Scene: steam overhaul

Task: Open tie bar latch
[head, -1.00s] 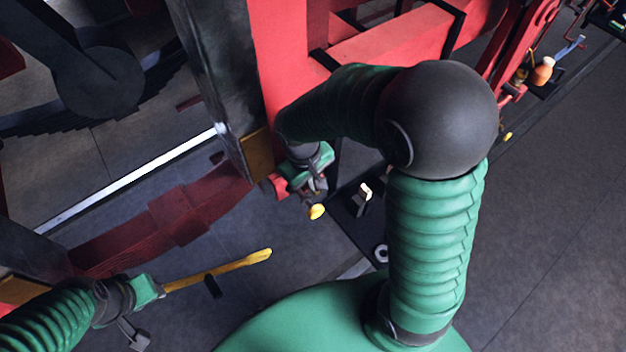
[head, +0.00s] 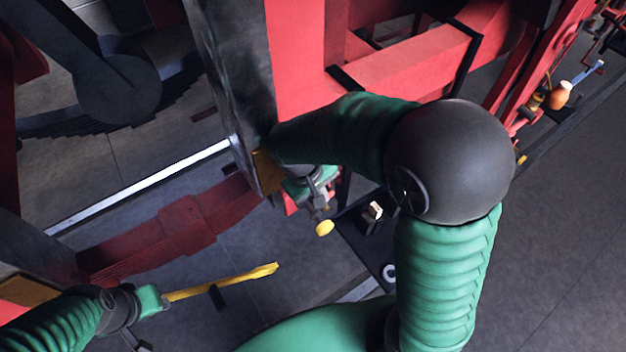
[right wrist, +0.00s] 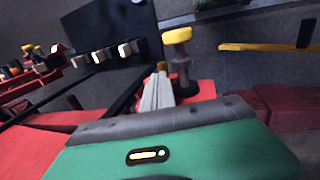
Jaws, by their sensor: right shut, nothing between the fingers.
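A yellow knob (head: 325,228) shows just below my right gripper (head: 322,203) in the head view. In the right wrist view the yellow knob (right wrist: 177,35) tops a grey stem, just beyond and to the right of my right gripper's fingers (right wrist: 158,90). These are shut and empty; I cannot tell whether they touch the stem. I cannot tell for certain which part is the tie bar latch. My left gripper (head: 150,299) is at the lower left. A yellow bar (head: 225,283) with a dark crosspiece extends from it; the fingers are hidden, so its grip is unclear.
A red frame (head: 415,68) and a dark upright (head: 232,70) stand close to my right arm. A dark red leaf spring (head: 180,225) lies between the grippers. A dark plate (head: 365,235) holds small pale parts. An orange vase-like object (head: 560,94) is far right. Grey floor is open at right.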

